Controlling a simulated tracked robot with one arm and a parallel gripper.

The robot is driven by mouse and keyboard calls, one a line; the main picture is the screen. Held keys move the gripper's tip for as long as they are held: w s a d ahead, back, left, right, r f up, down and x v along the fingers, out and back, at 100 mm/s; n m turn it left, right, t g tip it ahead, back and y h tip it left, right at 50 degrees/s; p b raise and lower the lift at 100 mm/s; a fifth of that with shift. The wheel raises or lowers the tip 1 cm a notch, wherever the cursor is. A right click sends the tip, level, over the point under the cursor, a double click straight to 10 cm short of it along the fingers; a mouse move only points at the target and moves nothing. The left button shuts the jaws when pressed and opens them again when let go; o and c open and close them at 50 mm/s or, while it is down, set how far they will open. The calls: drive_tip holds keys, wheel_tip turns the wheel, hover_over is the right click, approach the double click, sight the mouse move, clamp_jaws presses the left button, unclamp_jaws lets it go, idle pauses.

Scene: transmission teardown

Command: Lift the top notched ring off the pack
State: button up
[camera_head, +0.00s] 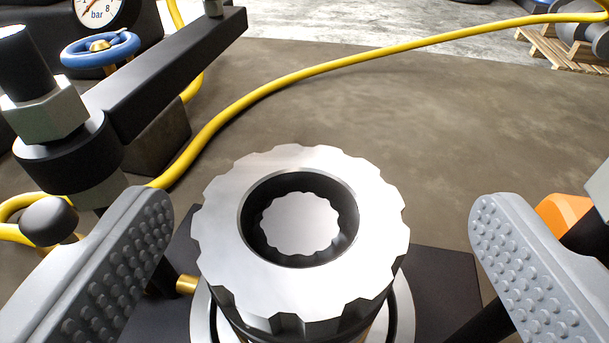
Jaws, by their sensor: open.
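The top notched ring (222,213) is a shiny steel ring with notches around its outer edge. It lies flat on top of the pack, around a central toothed hub (300,223) that shows inside its dark bore. The lower pack is mostly hidden under the ring; a pale round rim (403,308) shows below it. My gripper (322,235) is open, with one grey studded finger on each side of the ring. Both fingers are apart from the ring, with clear gaps left and right.
A dark base plate (447,290) lies under the pack. A yellow hose (300,74) curves across the floor behind. At the left stand a dark bar (165,75), a blue handwheel (100,48) and a pressure gauge (98,10). A wooden pallet (560,50) is far right. The floor behind the ring is mostly clear.

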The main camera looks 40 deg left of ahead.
sight(304, 180)
drive_tip(key=w+a, duration=0.1)
drive_tip(key=w+a+f, duration=0.1)
drive_tip(key=shift+a+f, duration=0.1)
drive_tip(key=shift+a, duration=0.25)
drive_tip(key=shift+b+x, duration=0.3)
drive_tip(key=shift+x, duration=0.45)
drive_tip(key=c, duration=1.2)
drive_tip(key=shift+c, duration=0.2)
